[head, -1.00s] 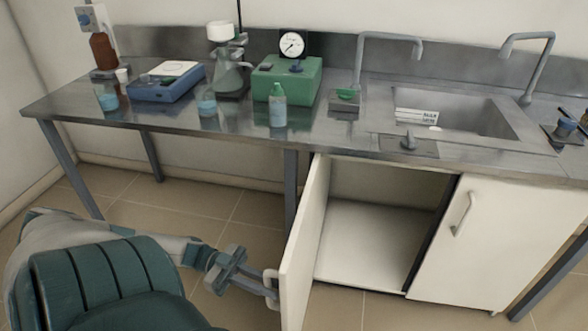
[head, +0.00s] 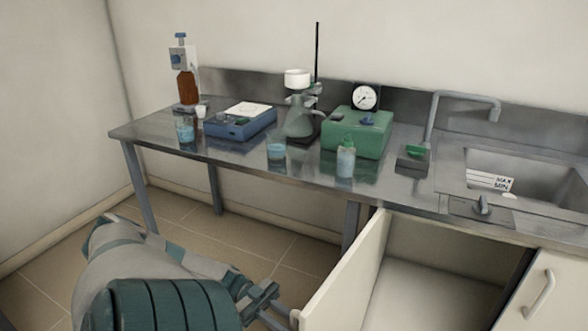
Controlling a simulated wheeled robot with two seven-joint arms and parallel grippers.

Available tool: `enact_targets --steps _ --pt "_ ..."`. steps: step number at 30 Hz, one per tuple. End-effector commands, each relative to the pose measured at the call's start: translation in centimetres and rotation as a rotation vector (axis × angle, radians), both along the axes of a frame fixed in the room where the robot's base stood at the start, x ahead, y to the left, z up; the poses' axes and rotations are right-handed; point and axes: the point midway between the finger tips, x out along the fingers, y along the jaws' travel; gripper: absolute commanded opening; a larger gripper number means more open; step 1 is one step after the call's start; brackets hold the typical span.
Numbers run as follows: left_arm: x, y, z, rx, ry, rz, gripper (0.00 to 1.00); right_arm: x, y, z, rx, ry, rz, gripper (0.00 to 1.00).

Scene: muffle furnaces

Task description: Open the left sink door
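The left sink door (head: 345,274) is a white panel that stands wide open, swung out from the cabinet under the sink. The white cabinet interior (head: 420,290) shows behind it. My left gripper (head: 285,318) is at the door's outer side, by the pale handle (head: 295,318) near its lower left edge. The fingertips are partly cut off by the bottom of the picture, so I cannot tell whether they close on the handle. The right sink door (head: 545,295) is closed. My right gripper is not in view.
The sink (head: 530,180) is at the right. Floor (head: 200,225) under the bench is clear.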

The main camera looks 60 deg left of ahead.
Motion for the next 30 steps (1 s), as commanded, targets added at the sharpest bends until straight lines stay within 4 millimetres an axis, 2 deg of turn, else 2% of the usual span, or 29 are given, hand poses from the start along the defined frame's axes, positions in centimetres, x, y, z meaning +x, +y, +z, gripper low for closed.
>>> enact_targets --steps 8,14,19,30 --pt "0.0 0.2 0.1 -0.001 -0.001 0.0 0.21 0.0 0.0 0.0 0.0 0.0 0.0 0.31" --pt "-0.5 1.7 0.0 0.001 -0.001 0.001 0.21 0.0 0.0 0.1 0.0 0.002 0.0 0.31" --pt "-1.5 4.1 -0.1 0.002 0.0 0.001 0.21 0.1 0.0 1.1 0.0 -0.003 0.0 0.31" --pt "-4.1 11.1 -0.3 0.003 0.0 0.003 0.21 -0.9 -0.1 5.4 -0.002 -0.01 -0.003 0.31"
